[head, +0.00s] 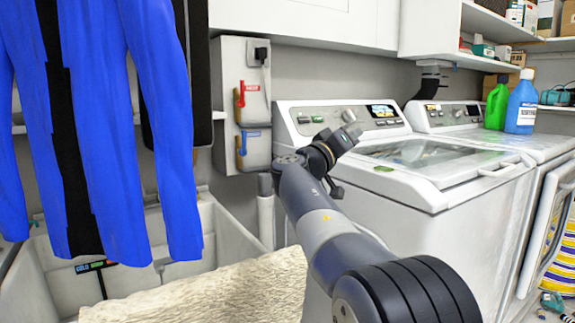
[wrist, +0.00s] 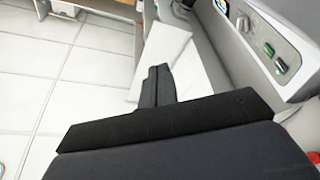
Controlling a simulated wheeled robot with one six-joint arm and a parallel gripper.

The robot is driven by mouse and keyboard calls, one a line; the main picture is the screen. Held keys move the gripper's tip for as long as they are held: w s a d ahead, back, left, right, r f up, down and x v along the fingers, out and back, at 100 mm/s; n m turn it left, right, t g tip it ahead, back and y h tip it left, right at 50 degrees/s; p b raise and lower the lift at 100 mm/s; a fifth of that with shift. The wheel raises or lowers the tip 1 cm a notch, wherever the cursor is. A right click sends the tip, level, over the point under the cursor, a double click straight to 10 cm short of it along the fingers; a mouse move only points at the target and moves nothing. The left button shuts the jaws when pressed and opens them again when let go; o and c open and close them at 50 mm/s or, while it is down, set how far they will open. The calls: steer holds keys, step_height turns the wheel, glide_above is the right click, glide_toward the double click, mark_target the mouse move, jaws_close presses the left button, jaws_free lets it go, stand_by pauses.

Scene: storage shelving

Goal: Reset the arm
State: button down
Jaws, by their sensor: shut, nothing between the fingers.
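My arm (head: 325,220) reaches up from the bottom right of the head view and bends at its far end in front of the left washing machine (head: 430,205). My gripper (wrist: 158,70) shows in the wrist view with its dark fingers together and nothing between them. In the head view the end of the arm lies against the washer's control panel in the picture, and the fingers are hard to make out there. I cannot tell from the pictures how far the gripper is from the panel.
Blue clothing (head: 95,120) hangs at the left above a pale utility sink (head: 225,240). A beige fluffy mat (head: 215,293) lies in front. Green (head: 497,103) and blue (head: 521,103) bottles stand on the right machine. The wrist view shows white floor tiles (wrist: 50,65) at left.

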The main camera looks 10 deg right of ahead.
steer(key=shift+d, duration=0.1)
steer(key=w+d, duration=0.1)
steer(key=d, duration=0.2)
steer(key=w+d, duration=0.1)
steer(key=d, duration=0.2)
steer(key=w+d+b, duration=0.1)
steer(key=d, duration=0.1)
steer(key=shift+w+d+r, duration=0.1)
steer(key=shift+w+d, duration=0.05)
steer(key=shift+d, duration=0.25)
steer(key=shift+f, duration=0.5)
steer(key=shift+r, duration=0.1)
